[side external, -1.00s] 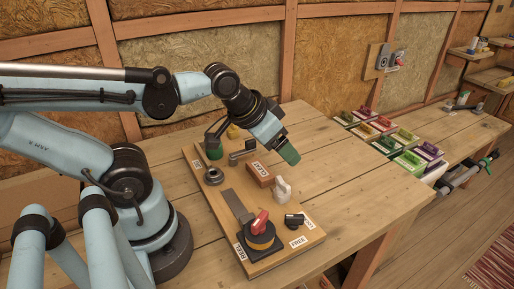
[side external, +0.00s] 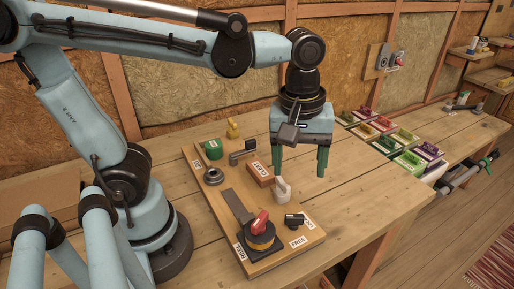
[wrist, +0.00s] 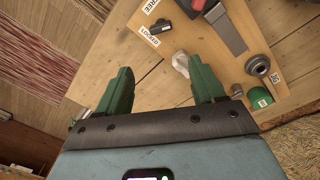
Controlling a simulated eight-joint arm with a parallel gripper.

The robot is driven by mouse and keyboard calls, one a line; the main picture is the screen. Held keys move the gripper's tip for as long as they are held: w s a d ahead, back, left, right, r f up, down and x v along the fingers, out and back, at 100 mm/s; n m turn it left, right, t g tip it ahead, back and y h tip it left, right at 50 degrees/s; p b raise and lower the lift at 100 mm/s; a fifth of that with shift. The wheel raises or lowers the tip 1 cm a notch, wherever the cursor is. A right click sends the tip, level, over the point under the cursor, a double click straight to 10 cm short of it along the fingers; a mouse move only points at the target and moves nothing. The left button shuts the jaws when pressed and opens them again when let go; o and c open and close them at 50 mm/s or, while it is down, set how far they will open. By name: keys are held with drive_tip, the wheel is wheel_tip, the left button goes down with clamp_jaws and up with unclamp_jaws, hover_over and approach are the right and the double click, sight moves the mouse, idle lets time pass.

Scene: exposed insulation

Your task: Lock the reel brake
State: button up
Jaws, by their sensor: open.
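A wooden board (side external: 272,264) on the bench carries a red-handled knob (side external: 260,224) on a yellow and black base, next to a label reading REEL (side external: 240,252). Right of it is a small black lever (side external: 292,220), between labels reading FREE (side external: 297,243) and LOCKED (side external: 308,221). The black lever also shows in the wrist view (wrist: 162,26). Which part is the brake, I cannot tell for sure. My gripper (side external: 302,172) is open and empty, pointing down above the board's far right edge, behind the lever. The wrist view shows its two green fingers (wrist: 161,76) spread apart.
A white upright piece (side external: 282,190) stands near my gripper, beside a reddish block (side external: 260,173). The board also holds a metal strip (side external: 236,205), a ring (side external: 213,176) and a green cylinder (side external: 213,149). Coloured boxes (side external: 390,140) stand farther right; bench between is clear.

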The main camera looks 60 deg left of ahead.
sight(294, 221)
drive_tip(key=shift+n+g, duration=0.4)
drive_tip(key=shift+n, duration=0.3)
drive_tip(key=shift+s+d+f, duration=0.1)
drive_tip(key=shift+d+f, duration=0.05)
drive_tip(key=shift+f, duration=1.8)
drive_tip(key=shift+d+f, duration=0.15)
drive_tip(key=shift+f, duration=1.85)
drive_tip(key=shift+s+d+f, duration=0.1)
drive_tip(key=shift+d+f, duration=0.05)
drive_tip(key=shift+f, duration=1.8)
drive_tip(key=c, duration=1.1)
drive_tip(key=shift+o, duration=0.2)
